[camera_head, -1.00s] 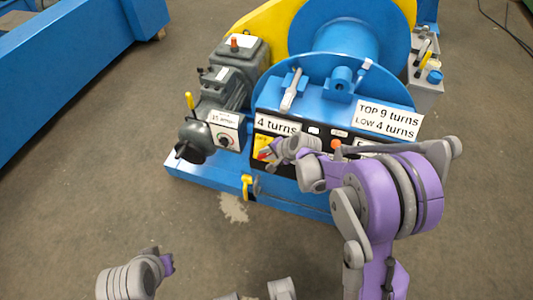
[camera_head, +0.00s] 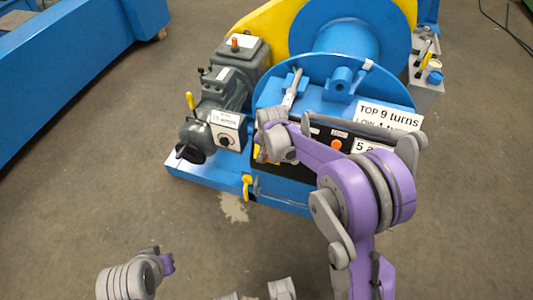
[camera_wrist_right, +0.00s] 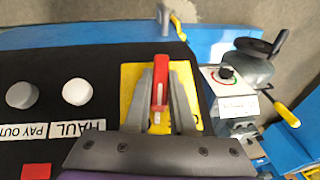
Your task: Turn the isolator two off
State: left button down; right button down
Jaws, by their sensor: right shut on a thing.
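In the right wrist view a red switch handle (camera_wrist_right: 159,92) stands on a yellow plate (camera_wrist_right: 131,78) on the black control panel (camera_wrist_right: 60,62). My right gripper (camera_wrist_right: 160,78) has its two grey fingers on either side of the handle and is shut on it. In the head view this gripper (camera_head: 263,150) is at the left end of the panel, and my wrist hides most of the handle. No readable label marks the handle as isolator two. The end of my left arm (camera_head: 150,272) shows low at the left, away from the machine; its fingers cannot be made out.
A yellow lever (camera_head: 247,185) hangs at the front. The floor in front is clear.

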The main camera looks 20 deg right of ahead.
jog(key=shift+w+a+n+g+h+b, duration=0.15)
jog(key=shift+n+g+h+b, duration=0.15)
jog(key=shift+n+g+h, duration=0.55)
jog(key=shift+f+n+g+h+b, duration=0.1)
jog(key=shift+n+g+h+b, duration=0.35)
jog(key=shift+h, duration=0.7)
jog(key=n+g+h+b, duration=0.1)
jog(key=n+h+b, duration=0.1)
jog(key=h, duration=0.1)
jog(key=shift+a+n+h, duration=0.1)
jog(key=shift+n+h, duration=0.2)
jog(key=shift+n, duration=0.1)
jog(key=c, duration=0.8)
grip_release()
jog(key=shift+o, duration=0.2)
